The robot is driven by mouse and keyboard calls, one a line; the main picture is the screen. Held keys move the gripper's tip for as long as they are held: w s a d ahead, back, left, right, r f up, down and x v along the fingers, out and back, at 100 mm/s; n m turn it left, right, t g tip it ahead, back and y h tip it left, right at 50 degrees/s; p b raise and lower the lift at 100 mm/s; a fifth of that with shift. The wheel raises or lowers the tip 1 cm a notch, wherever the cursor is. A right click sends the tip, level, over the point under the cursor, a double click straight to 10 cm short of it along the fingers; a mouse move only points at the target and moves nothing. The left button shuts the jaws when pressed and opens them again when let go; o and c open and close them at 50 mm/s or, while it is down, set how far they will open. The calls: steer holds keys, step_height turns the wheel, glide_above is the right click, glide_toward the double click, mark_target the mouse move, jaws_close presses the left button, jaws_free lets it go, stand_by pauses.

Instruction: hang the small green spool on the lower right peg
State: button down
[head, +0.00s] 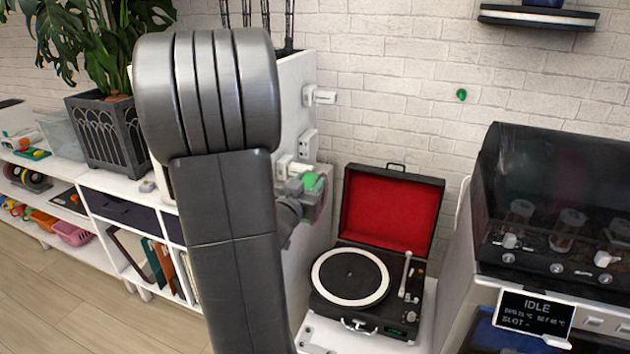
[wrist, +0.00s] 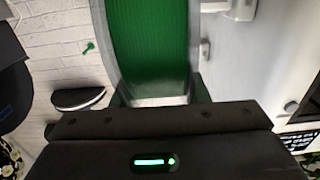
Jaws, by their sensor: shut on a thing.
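The small green spool (head: 312,181) is held in my gripper (head: 300,192), beside the white board (head: 291,95); my arm hides part of both. In the wrist view the spool (wrist: 148,45) fills the top middle, with green winding between pale grey rims, and my gripper (wrist: 160,97) is shut on its near rim. White pegs stick out of the board: an upper one (head: 321,97), a middle one (head: 309,143) and a low one (head: 288,166) close to the spool. I cannot tell whether the spool touches a peg. A white peg also shows in the wrist view (wrist: 242,9).
An open record player (head: 350,277) with a red-lined lid stands right of the board. A dark-hooded machine (head: 545,215) is further right. A small green knob (head: 461,94) is on the brick wall. A planter (head: 108,135) and low shelves (head: 100,205) are at left.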

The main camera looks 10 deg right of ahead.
steer(key=shift+w+d+r, duration=0.15)
steer(key=shift+d+r, duration=0.1)
steer(key=shift+d, duration=0.1)
steer(key=shift+x, duration=6.3)
steer(key=shift+w+a+f+p, duration=0.15)
steer(key=shift+w+a+p, duration=0.5)
steer(key=shift+a, duration=0.4)
steer(key=shift+w+a+f+p, duration=0.15)
steer(key=shift+w+a+p, duration=0.25)
steer(key=shift+w+a, duration=0.45)
steer(key=shift+w+a+f+p, duration=0.15)
steer(key=shift+w+a+p, duration=0.4)
steer(key=shift+a, duration=0.65)
steer(key=shift+f+b, duration=0.3)
steer(key=shift+b, duration=0.05)
